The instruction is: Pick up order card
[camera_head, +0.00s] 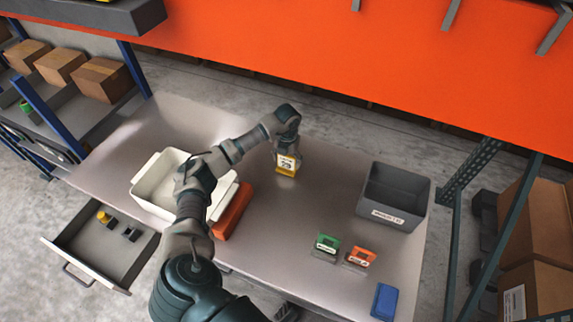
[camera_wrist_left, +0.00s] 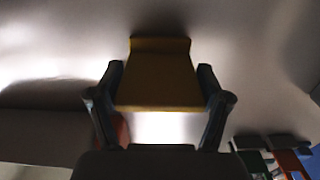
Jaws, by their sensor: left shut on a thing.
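The order card (camera_head: 286,165) is a small yellow and white card with dark print, at the middle back of the table. My left gripper (camera_head: 287,152) reaches down over it from above and is shut on it. In the left wrist view the card (camera_wrist_left: 158,75) shows as a dark yellow shape between the two fingers of my left gripper (camera_wrist_left: 160,92). The card is upright at or just above the tabletop; I cannot tell whether it touches. My right gripper is in neither view.
A white bin (camera_head: 150,205) and a red-orange block (camera_head: 233,212) are left on the table (camera_head: 300,215). Green (camera_head: 326,246) and orange (camera_head: 360,258) cards, a blue block (camera_head: 384,302) and a grey bin (camera_head: 408,216) are right. An open drawer (camera_head: 85,262) juts out lower left.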

